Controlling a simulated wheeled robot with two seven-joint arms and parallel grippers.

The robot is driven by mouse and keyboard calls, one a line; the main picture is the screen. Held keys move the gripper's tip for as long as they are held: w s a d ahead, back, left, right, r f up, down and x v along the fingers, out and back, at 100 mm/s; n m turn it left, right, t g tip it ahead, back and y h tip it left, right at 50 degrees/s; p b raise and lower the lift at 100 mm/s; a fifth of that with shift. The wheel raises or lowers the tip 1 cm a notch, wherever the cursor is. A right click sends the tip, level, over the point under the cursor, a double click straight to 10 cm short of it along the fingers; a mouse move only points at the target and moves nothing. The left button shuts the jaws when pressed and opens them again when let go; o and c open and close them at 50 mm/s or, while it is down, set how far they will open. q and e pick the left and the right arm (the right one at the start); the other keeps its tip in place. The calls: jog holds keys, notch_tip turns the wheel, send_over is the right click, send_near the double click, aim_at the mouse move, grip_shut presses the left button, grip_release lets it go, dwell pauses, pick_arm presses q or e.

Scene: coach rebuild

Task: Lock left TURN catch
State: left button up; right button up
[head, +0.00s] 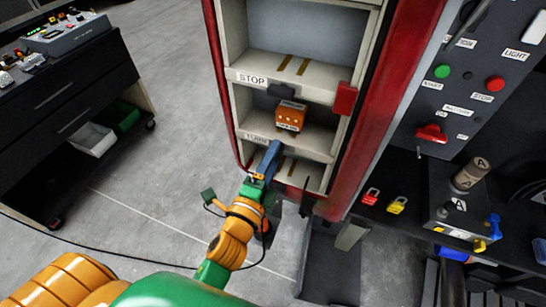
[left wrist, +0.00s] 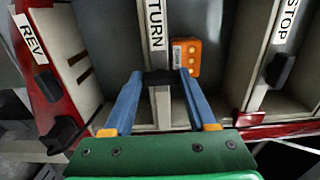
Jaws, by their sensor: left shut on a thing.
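The TURN label (head: 257,138) is on a pale shelf edge in the red-framed rack; it also shows in the left wrist view (left wrist: 155,22). The dark TURN catch (left wrist: 160,77) sits just below this label in the left wrist view. My left gripper (head: 274,147) reaches up to that shelf edge. Its blue fingers (left wrist: 161,76) are closed on either side of the catch. In the head view the fingers hide the catch. My right gripper is in neither view.
An orange box (head: 290,117) stands in the compartment above the TURN edge, close to my fingers. The STOP edge with its dark catch (head: 281,91) is one shelf up. A REV label (left wrist: 31,39) shows at the left wrist view's left. A control panel (head: 470,75) stands right.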

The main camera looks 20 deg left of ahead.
pick_arm(q)
jog(key=o, duration=1.4)
jog(key=shift+c, duration=0.2)
jog(key=s+b, duration=0.2)
jog(key=s, duration=0.5)
jog(key=shift+b, duration=0.3)
jog(key=shift+a, duration=0.15)
